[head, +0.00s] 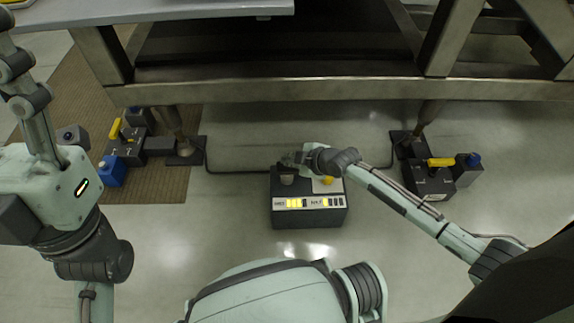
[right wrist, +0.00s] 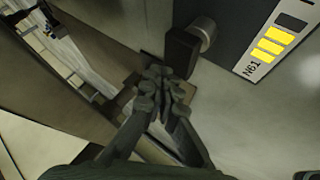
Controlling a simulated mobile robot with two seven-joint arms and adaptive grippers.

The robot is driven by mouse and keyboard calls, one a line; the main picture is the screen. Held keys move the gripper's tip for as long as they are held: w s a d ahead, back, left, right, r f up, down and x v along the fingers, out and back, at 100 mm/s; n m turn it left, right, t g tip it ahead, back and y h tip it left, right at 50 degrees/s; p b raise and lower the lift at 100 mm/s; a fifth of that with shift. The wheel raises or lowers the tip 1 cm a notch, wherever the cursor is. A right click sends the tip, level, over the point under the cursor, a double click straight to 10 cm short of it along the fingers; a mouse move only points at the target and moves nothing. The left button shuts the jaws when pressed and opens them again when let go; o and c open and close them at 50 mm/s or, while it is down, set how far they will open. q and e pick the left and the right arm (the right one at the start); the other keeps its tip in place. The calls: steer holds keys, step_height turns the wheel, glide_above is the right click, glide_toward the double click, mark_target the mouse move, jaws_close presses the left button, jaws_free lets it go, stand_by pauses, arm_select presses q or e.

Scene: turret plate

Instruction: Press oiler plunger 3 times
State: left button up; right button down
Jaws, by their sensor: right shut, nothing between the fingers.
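A dark box (head: 310,218) stands on the floor in the middle of the head view. A dark round knob (head: 287,175), which may be the plunger, and a yellow knob (head: 327,180) rise from its top. Its front strip has two rows of indicators: three lit on the left, one on the right. My right gripper (head: 289,159) is at the box's back left, close to the dark knob. In the right wrist view this gripper (right wrist: 163,88) is shut and empty, apart from the knob (right wrist: 204,30). My left gripper (head: 20,75) points up at the left edge, partly cut off.
A metal frame (head: 340,92) spans above and behind the box. Units with yellow levers stand at left (head: 125,145) and right (head: 430,180), each with blue parts. A dark pipe (head: 235,173) runs along the floor.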

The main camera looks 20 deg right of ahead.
mark_target(289, 168)
steer(key=shift+f, duration=0.2)
steer(key=shift+f, duration=0.25)
steer(key=shift+f+b, duration=1)
steer(key=shift+f, duration=0.2)
stand_by(1.1)
steer(key=shift+r, duration=0.1)
steer(key=shift+r+p, duration=1.5)
steer(key=shift+p, duration=0.2)
step_height(289, 168, up, 5)
steer(key=p, duration=0.5)
steer(key=shift+r, duration=0.1)
